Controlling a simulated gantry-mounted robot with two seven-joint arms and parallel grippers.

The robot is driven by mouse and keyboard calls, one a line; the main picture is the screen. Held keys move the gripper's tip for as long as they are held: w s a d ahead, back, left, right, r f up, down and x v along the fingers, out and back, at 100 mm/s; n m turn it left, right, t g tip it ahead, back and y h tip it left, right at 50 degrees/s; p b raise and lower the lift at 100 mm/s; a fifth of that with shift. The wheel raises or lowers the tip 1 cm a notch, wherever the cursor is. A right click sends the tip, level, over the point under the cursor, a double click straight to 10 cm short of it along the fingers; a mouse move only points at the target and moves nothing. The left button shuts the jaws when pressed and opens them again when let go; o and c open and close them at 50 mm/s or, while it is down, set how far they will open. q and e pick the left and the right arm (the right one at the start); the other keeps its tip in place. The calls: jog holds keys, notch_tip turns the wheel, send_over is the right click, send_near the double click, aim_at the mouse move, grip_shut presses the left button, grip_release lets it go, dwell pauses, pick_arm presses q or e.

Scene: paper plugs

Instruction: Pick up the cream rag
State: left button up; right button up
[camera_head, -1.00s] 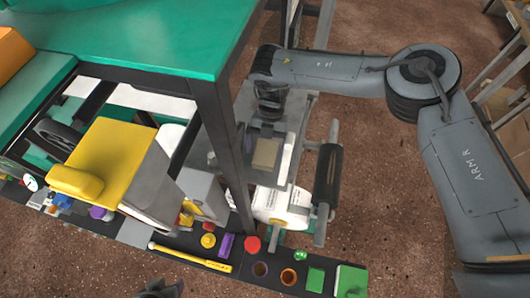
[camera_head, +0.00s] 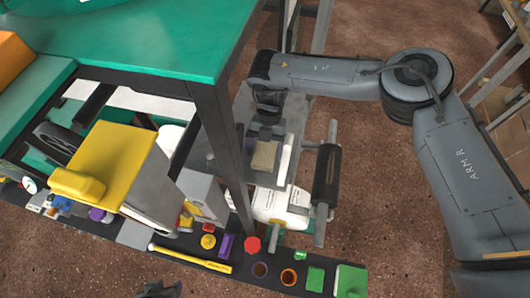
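A small beige cloth-like piece, which looks like the cream rag (camera_head: 264,156), shows on the grey stand behind the dark table leg. My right gripper (camera_head: 264,136) points down right at its upper edge, from the arm that comes in from the right. The fingers are small and dark there, so I cannot tell whether they are open or closed on the rag. A dark piece at the bottom edge looks like the tip of my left gripper (camera_head: 160,289); most of it is out of view.
A green-topped table (camera_head: 140,35) and its dark leg (camera_head: 222,140) stand left of the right gripper. A black roller (camera_head: 326,175) and a white roll (camera_head: 280,207) are close by. A dark strip with coloured caps (camera_head: 190,243) runs along the front.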

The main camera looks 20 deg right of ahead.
jog(key=c, duration=0.8)
pick_arm(q)
jog(key=shift+d, duration=0.1)
pick_arm(e)
jog(key=shift+o, duration=0.2)
pick_arm(q)
jog(key=shift+f, duration=0.15)
